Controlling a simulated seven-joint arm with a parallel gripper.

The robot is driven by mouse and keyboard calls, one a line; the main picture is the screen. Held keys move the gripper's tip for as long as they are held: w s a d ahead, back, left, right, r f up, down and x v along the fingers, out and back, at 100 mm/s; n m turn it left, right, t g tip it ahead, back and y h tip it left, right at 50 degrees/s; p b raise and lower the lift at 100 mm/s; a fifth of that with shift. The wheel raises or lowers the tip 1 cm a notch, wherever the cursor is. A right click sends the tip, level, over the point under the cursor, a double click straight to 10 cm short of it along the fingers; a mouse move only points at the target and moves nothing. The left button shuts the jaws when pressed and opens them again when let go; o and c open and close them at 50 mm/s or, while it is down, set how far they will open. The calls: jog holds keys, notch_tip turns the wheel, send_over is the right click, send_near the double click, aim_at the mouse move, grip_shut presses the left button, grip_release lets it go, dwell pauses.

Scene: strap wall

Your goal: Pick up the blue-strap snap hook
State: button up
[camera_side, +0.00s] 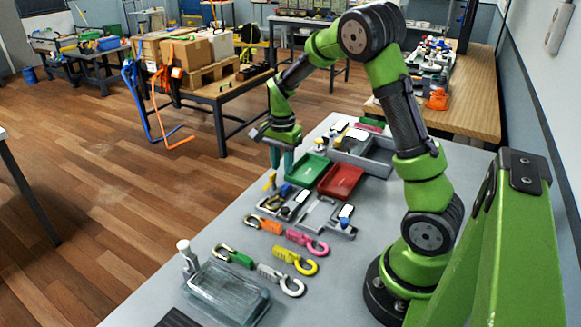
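My gripper (282,161) points down above the far left part of the grey bench (225,225), near the green tray (306,169). Its two teal fingers appear apart, with nothing visible between them. The blue strap is well away from it, to the left and beyond the bench.
Several coloured hooks lie on the near bench, including orange (264,224), pink (306,241), yellow (294,260) and green (232,256) ones. A red tray (341,181) and a clear box (227,292) also stand there. Cardboard boxes (180,52) sit on the background table. Wooden floor separates the tables.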

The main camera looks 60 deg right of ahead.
aim_at(284, 188)
jog(key=f, duration=0.8)
jog(key=shift+d, duration=0.2)
jog(key=shift+r, duration=0.1)
grip_shut()
